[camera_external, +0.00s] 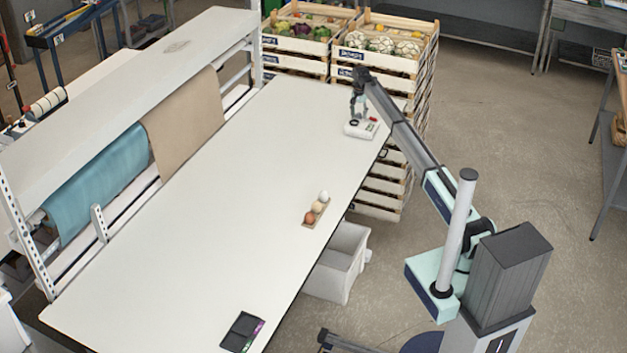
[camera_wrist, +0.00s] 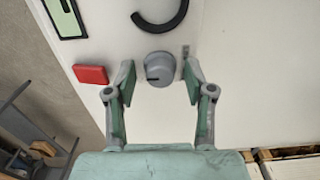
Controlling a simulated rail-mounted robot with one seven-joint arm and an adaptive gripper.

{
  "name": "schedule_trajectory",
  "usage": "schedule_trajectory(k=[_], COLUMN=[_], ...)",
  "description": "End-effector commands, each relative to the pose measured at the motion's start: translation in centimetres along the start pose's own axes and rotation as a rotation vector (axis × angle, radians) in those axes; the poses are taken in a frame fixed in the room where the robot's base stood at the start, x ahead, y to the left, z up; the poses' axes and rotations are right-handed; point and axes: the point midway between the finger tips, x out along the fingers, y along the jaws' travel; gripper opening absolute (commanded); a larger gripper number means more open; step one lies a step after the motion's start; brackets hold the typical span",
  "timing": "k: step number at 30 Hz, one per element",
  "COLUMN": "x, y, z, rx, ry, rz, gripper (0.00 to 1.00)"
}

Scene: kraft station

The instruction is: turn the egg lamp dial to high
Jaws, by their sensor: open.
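The egg lamp (camera_external: 357,130) is a small white box at the far right end of the long table. In the wrist view its white top (camera_wrist: 220,40) fills much of the picture. The grey round dial (camera_wrist: 160,69) carries a dark pointer mark on its left side. My gripper (camera_wrist: 157,80) is open, with one finger on each side of the dial. Small gaps show between the fingers and the dial. In the external view my gripper (camera_external: 358,112) is above the lamp. A red button (camera_wrist: 90,75) sits left of the dial, and a black curved ring (camera_wrist: 160,27) above it.
A small tray (camera_external: 314,214) with eggs sits mid-table near the right edge. A dark case (camera_external: 242,331) lies at the near end. Stacked vegetable crates (camera_external: 385,60) stand just beyond the lamp. The white table (camera_external: 200,215) is otherwise clear.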

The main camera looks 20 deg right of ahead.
Motion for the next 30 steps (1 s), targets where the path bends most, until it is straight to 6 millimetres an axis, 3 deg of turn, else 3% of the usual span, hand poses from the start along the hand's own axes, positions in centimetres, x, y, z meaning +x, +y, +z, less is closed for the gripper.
schedule_trajectory(k=[1,2,6,19,30], x=[-0.01,-0.02,-0.03,0.00,0.04], y=[0.00,0.00,0.00,0.03,0.02], z=[0.00,0.00,0.01,0.01,0.00], rx=[0.000,0.000,0.000,0.039,0.277], ry=[0.000,0.000,0.000,-0.001,-0.001], rz=[0.000,0.000,0.000,0.001,0.001], gripper=[0.54,0.46,0.00,0.00,0.00])
